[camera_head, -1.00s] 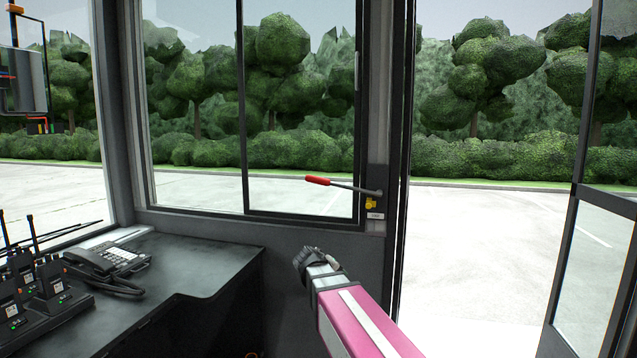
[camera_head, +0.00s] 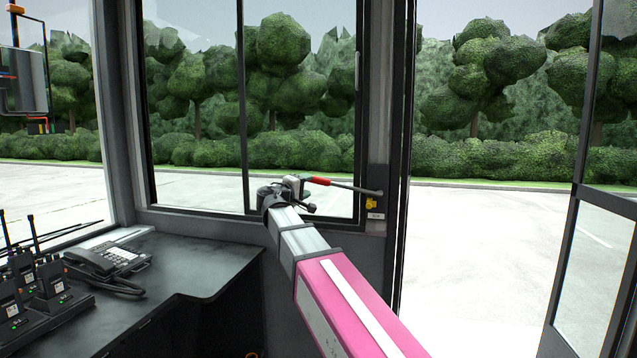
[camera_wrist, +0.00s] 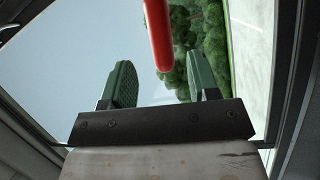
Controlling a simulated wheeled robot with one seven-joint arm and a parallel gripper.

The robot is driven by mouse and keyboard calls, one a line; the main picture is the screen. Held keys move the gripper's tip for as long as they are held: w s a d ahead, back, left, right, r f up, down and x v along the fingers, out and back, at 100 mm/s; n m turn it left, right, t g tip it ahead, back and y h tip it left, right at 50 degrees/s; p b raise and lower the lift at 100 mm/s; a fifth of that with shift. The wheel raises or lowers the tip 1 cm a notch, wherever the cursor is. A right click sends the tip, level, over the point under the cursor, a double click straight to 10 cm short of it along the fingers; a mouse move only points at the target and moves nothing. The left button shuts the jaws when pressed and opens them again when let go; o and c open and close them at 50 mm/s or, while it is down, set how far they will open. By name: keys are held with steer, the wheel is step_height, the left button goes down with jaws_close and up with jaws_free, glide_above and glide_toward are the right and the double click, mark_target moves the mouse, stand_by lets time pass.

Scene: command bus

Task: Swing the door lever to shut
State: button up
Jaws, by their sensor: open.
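The door lever is a thin grey rod with a red grip (camera_head: 317,181). In the head view it points left from its pivot (camera_head: 374,192) on the post beside the doorway. My gripper (camera_head: 303,194) is at the left end of the lever, close to the red grip and partly in front of it. In the wrist view my gripper (camera_wrist: 161,82) is open, with two green ribbed fingers. The red grip (camera_wrist: 158,35) hangs down between them in the picture and touches neither visibly. How deep it sits between them I cannot tell.
A yellow part (camera_head: 370,204) and a small label sit below the pivot. The doorway to the right stands open, with a glazed door leaf (camera_head: 567,270) at the far right. A dark desk (camera_head: 190,265) with a phone (camera_head: 107,259) and several radios is at the left.

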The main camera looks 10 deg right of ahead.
mark_target(316, 181)
steer(key=x, duration=0.7)
steer(key=shift+w+d, duration=0.15)
jaws_close()
steer(key=shift+r, duration=0.1)
